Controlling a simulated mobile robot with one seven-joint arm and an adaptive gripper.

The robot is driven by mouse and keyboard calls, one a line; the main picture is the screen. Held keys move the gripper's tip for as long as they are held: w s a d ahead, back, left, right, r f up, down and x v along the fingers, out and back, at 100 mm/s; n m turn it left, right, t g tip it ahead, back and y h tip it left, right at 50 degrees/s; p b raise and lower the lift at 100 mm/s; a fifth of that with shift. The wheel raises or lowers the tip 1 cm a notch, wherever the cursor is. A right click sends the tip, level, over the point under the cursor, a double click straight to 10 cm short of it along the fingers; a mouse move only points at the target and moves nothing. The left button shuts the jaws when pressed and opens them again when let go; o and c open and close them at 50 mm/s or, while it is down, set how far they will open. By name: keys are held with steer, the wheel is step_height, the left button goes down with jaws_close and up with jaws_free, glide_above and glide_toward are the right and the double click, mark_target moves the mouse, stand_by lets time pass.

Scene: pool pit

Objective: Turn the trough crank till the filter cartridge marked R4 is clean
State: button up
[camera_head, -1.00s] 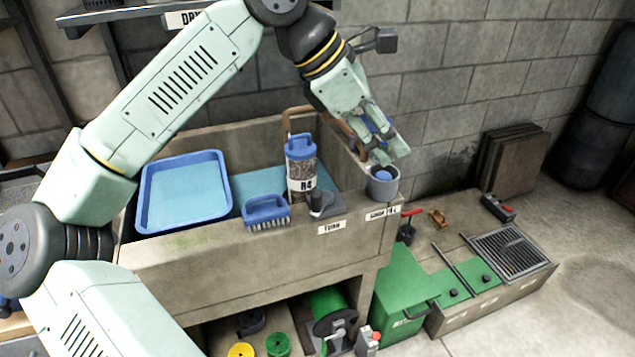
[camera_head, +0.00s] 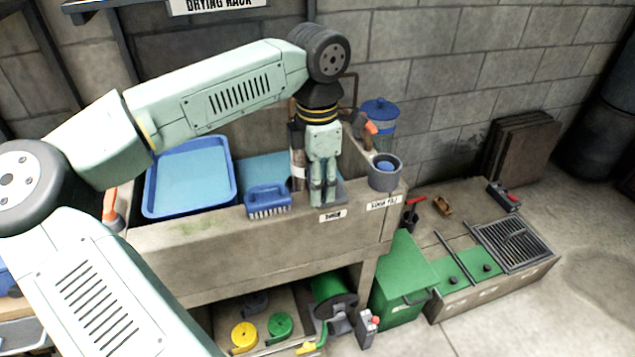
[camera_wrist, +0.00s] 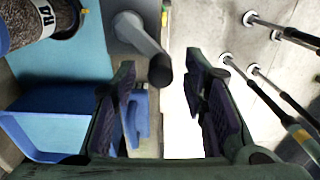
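The filter cartridge marked R4 stands in the trough (camera_head: 230,250); in the head view it is mostly hidden behind my gripper. In the wrist view its R4 label (camera_wrist: 40,12) and grey pleated body show at top left. The trough crank (camera_wrist: 140,38), a grey arm with a dark knob, rises from a grey plate (camera_head: 340,190) beside the TURN label (camera_head: 333,216). My gripper (camera_head: 323,194) points down over the plate. In the wrist view my gripper (camera_wrist: 161,72) is open, with the crank knob at the gap between its fingertips. No contact is clear.
A blue brush (camera_head: 267,199) sits on the trough rim to the left, near a blue tray (camera_head: 232,195). A grey cup (camera_head: 385,175) stands on the right corner, with a blue canister (camera_head: 380,112) behind. Green bins and a grate (camera_head: 510,245) lie right.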

steer(key=shift+f, duration=0.75)
steer(key=shift+c, duration=0.5)
jaws_close()
